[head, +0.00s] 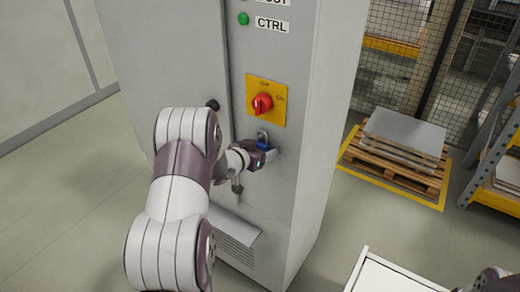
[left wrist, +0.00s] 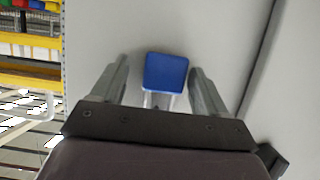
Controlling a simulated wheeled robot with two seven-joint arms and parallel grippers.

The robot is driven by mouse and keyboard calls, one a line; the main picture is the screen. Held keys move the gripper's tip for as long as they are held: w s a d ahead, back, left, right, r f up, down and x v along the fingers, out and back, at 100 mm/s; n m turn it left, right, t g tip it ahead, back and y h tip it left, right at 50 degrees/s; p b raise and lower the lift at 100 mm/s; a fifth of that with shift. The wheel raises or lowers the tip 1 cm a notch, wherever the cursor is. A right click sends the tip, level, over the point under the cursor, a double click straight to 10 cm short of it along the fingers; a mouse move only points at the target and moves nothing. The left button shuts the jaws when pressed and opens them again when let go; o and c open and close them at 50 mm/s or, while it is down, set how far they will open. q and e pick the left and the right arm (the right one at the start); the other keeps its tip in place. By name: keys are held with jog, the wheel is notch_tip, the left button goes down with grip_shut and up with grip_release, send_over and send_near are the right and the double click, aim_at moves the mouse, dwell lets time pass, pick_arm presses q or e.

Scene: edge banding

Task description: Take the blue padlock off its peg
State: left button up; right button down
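The blue padlock (head: 262,146) hangs by its grey shackle (head: 263,135) on the front of a grey cabinet, just below a red rotary switch. My left gripper (head: 267,154) is at the padlock and partly covers it in the head view. In the left wrist view, the blue padlock body (left wrist: 165,72) lies between the two fingers of my left gripper (left wrist: 159,69). The fingers are apart, with a clear gap on the left side and a very narrow one on the right. The peg cannot be made out. My right gripper is not in view.
The red switch (head: 262,103) on its yellow plate sits just above the padlock. A black knob (head: 212,104) stands out on the cabinet (head: 190,45) to the left. A pallet (head: 394,160) lies on the floor at right. A white tray-like edge (head: 385,277) shows at lower right.

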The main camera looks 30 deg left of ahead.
pick_arm(q)
jog(key=shift+a, duration=0.1)
jog(key=c, duration=0.5)
jog(key=shift+a+f, duration=0.1)
jog(key=shift+a, duration=0.15)
jog(key=c, duration=0.4)
jog(key=shift+d+r+p, duration=0.15)
jog(key=shift+r+p, duration=0.2)
jog(key=shift+r, duration=0.1)
jog(key=shift+r+p, duration=0.35)
jog(key=shift+r, duration=0.05)
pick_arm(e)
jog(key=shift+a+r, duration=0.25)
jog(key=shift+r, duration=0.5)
pick_arm(q)
jog(key=shift+s, duration=0.15)
jog(key=s, duration=0.3)
jog(key=s+p, duration=0.1)
jog(key=s, duration=0.4)
jog(key=shift+s+a, duration=0.4)
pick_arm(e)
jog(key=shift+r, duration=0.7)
